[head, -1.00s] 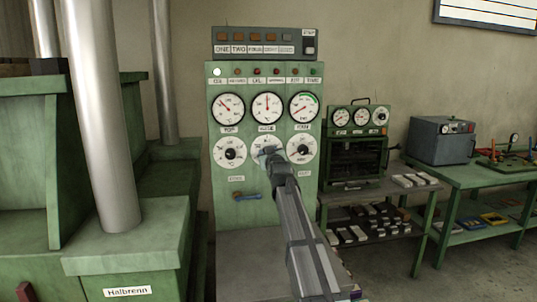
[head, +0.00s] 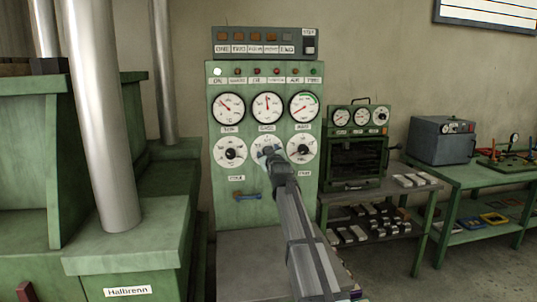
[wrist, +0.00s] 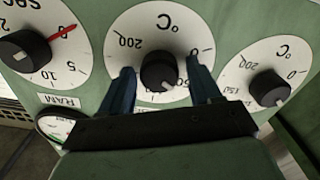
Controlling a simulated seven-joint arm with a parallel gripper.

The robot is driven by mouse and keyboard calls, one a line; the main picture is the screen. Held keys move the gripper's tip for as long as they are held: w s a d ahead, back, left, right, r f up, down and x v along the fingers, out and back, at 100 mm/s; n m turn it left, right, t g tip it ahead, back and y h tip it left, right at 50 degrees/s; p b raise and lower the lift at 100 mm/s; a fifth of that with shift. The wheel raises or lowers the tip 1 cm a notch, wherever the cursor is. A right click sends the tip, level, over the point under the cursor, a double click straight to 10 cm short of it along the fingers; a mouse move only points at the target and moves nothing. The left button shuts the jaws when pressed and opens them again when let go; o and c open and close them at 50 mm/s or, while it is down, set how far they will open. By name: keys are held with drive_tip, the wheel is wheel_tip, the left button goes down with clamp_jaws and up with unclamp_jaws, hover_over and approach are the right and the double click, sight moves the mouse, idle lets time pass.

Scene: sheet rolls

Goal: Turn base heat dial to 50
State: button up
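The base heat dial is the middle of three round white dials on the green panel. It shows in the wrist view as a white °C face (wrist: 135,50) with a black knob (wrist: 162,72) and a light pointer line on the knob's lower side. The scale appears turned over, with 200 at upper left and 0 at right; other numbers are partly hidden by my gripper. My gripper (wrist: 162,88) has its two blue fingers on either side of the knob, with a visible gap each side. In the head view my gripper (head: 268,152) covers much of this dial (head: 258,142).
A seconds dial (wrist: 62,65) with a red pointer and another °C dial (wrist: 240,75) sit close on either side. Three gauges and a row of lamps are above on the panel (head: 214,115). Green machinery stands left.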

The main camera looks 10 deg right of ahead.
drive_tip(key=shift+o, duration=0.5)
drive_tip(key=s, duration=1.3)
drive_tip(key=shift+s, duration=0.4)
